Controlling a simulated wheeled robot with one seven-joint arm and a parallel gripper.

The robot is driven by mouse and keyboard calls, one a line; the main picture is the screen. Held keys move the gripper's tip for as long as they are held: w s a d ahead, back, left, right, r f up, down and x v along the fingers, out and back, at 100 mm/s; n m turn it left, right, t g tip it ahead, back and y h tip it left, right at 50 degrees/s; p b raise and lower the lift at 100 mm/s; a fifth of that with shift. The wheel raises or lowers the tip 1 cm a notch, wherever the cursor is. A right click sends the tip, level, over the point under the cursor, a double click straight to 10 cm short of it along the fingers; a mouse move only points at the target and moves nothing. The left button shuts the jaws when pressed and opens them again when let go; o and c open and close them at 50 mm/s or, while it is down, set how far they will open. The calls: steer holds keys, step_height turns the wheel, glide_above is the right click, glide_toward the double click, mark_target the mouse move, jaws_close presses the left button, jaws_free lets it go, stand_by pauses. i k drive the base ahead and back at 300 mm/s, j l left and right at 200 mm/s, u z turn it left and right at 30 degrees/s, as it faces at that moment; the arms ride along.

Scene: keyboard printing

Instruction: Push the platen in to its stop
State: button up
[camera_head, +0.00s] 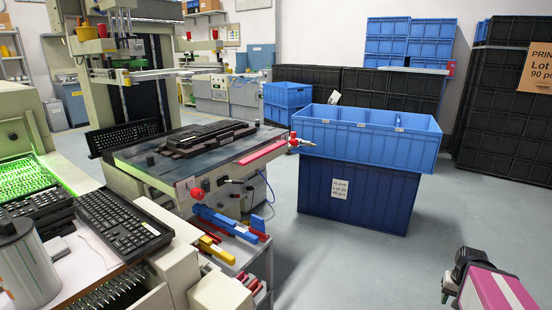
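The platen (190,150) appears to be the dark fixture on the grey machine table, near the table's front and right side, out from under the printing head. A black keyboard (208,132) lies on it. A red-tipped handle or fitting (297,141) sticks out at the table's right corner. My gripper (452,280) appears only in part at the bottom right, black and magenta, far from the platen and touching nothing visible. Its fingertips are not clear, so I cannot tell whether it is open or shut.
A blue crate (365,142) stands on a dark blue crate (350,200), right of the machine. The printing head (122,40) hangs over the table's rear. A keyboard (122,222) lies on the left bench. Coloured tools (225,222) sit below the table. Floor at centre is clear.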

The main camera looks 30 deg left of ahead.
mark_target(236, 160)
steer(key=i+u, duration=0.45)
steer(key=i+l+u, duration=0.15)
steer(key=i+u, duration=0.3)
steer(key=i+l+u, duration=0.3)
steer(key=u, duration=0.15)
steer(key=i+l+u, duration=0.2)
steer(key=i+u, duration=0.15)
steer(key=u, duration=0.15)
steer(key=i+l+u, duration=0.3)
steer(key=u, duration=0.2)
steer(key=i+l+u, duration=0.2)
steer(key=l+u, duration=0.3)
steer(key=j, duration=0.1)
